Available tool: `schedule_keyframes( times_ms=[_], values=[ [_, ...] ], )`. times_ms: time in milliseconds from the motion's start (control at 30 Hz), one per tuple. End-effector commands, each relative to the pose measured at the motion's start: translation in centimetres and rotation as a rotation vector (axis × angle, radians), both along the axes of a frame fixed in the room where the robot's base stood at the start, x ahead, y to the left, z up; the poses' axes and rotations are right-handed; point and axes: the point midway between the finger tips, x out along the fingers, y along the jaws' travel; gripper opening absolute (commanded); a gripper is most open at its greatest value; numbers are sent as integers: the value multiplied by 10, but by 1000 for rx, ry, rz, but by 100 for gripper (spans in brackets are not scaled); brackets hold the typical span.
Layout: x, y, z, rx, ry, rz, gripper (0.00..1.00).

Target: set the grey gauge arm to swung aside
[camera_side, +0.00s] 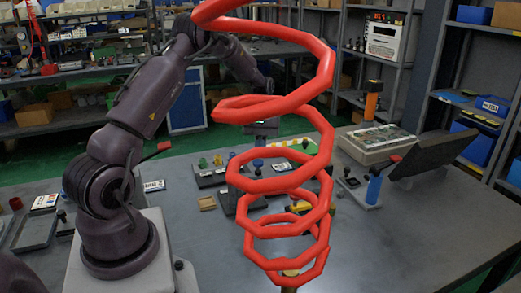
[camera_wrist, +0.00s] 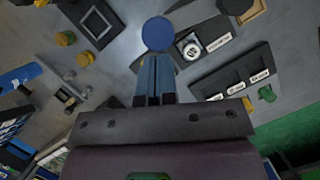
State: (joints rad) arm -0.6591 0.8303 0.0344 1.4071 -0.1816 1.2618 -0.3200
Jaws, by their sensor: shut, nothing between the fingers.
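My gripper (camera_wrist: 154,66) is shut and empty in the wrist view, its two fingers pressed together just below a round blue knob (camera_wrist: 158,32). The fingertips look close to the knob or over it; I cannot tell whether they touch. In the side view my gripper's end hangs behind the red coil, above a small blue knob (camera_side: 257,163) on the table blocks. I cannot clearly pick out the grey gauge arm in either view; the coil and my gripper hide part of the blocks.
A large red coil (camera_side: 284,185) fills the side view's middle foreground. A dark block with labels (camera_wrist: 236,86) and yellow pieces (camera_wrist: 86,59) lie around the knob. A blue cylinder (camera_side: 374,188) and a dark panel (camera_side: 432,153) stand right. The table's front right is clear.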

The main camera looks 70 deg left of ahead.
Motion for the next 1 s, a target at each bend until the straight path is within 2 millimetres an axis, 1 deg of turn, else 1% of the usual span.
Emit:
schedule_keyframes(
  times_ms=[667, 867, 1000],
  values=[
    [1, -11, 0, -1, 1, -117, 0],
    [1, -18, 0, -1, 1, -194, 0],
    [1, -25, 0, 1, 1, -275, 0]
  ],
)
